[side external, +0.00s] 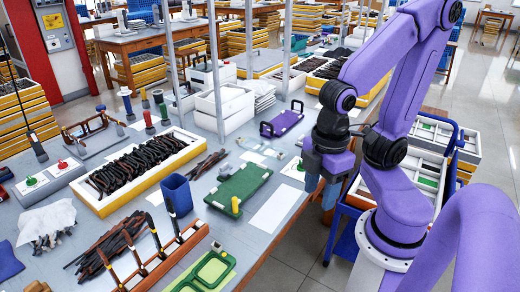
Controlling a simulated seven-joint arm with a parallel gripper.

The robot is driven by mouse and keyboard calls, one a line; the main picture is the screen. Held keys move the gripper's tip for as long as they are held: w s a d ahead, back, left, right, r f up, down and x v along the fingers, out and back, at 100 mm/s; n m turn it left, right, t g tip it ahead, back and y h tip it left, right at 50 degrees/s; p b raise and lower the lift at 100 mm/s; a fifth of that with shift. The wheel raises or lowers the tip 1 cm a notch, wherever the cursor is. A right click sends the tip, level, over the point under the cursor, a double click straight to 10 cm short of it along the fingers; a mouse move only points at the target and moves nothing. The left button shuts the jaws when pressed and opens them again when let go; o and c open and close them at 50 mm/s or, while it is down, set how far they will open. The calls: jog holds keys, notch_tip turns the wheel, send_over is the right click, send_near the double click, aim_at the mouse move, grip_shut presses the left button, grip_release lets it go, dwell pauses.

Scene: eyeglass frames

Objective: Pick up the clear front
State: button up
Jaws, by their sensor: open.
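My gripper (320,190) is at the end of the purple arm, pointing down with its fingers apart at the table's right edge. Nothing shows between the fingers. I cannot make out the clear front with certainty. Small pale, see-through items (262,149) lie on the table to the left of and beyond my gripper, too small to tell apart. A green tray (237,186) lies left of my gripper, with a small yellow cylinder (235,205) at its near left side. A purple tray (283,122) lies farther back.
A bare white sheet (274,208) lies between the green tray and the table edge. A blue cup (177,194) and a wooden rack (157,258) stand to the left. A yellow-sided box (100,207) holds many dark frames. Metal posts (249,60) rise behind.

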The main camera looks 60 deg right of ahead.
jog(key=o, duration=0.8)
jog(key=w+a+m+y, duration=0.15)
jog(key=w+m, duration=0.25)
jog(key=w, duration=1.2)
jog(key=w+d+f+m, duration=0.15)
jog(key=w+d, duration=0.35)
jog(key=w, duration=0.5)
jog(key=m+t+h, duration=0.2)
jog(key=m+t, duration=0.2)
jog(key=m, duration=0.3)
send_over(264, 148)
jog(key=s, duration=0.2)
jog(key=f, duration=2.1)
jog(key=shift+w+f, duration=0.1)
jog(key=shift+w, duration=0.1)
jog(key=shift+x, duration=2.65)
